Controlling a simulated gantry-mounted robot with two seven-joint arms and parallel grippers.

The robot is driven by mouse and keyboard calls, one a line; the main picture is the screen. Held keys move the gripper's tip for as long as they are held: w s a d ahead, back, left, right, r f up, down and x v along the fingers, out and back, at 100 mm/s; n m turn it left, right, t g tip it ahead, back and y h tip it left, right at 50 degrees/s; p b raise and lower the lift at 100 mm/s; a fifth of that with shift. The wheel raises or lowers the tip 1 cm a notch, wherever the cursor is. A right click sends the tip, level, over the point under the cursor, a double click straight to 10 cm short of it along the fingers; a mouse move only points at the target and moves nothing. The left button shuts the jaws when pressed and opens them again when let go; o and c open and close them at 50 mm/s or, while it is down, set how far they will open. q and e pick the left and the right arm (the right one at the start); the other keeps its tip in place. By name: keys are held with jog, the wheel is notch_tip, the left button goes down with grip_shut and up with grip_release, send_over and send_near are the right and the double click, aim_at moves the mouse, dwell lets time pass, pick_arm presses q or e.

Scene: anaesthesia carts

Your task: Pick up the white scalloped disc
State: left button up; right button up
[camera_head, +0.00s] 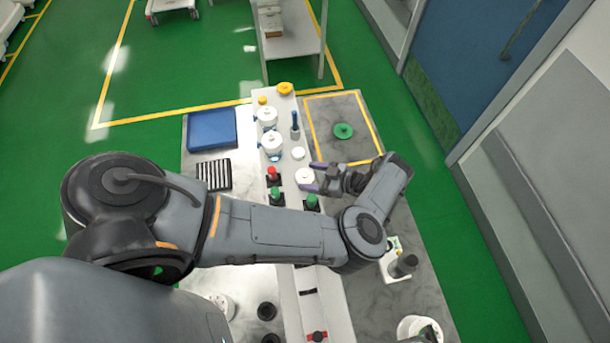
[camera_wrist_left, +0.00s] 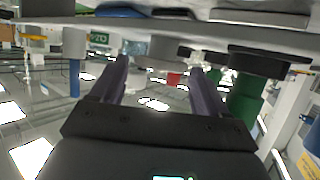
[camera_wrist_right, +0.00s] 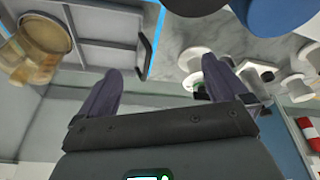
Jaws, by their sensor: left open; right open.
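The white scalloped disc appears to be the round white piece (camera_head: 305,176) on the right edge of the raised white strip in the head view. Its scalloping is too small to make out. My left gripper (camera_head: 313,177) is open, with its purple fingertips at the disc's right side, one toward the far side and one toward the near side. In the left wrist view, a pale round piece (camera_wrist_left: 162,50) shows between the open fingers (camera_wrist_left: 158,66); I cannot tell if they touch it. My right gripper (camera_wrist_right: 160,70) is open and empty in its wrist view, and hidden in the head view.
Red-topped (camera_head: 272,173) and green-topped (camera_head: 312,202) pieces stand close by, with white canisters (camera_head: 271,143) and a blue-handled piece (camera_head: 295,126) farther back. A green disc (camera_head: 343,131) lies on the grey, yellow-lined surface at right.

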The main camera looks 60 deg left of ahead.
pick_arm(q)
jog(key=c, duration=0.8)
jog(key=shift+r, duration=0.1)
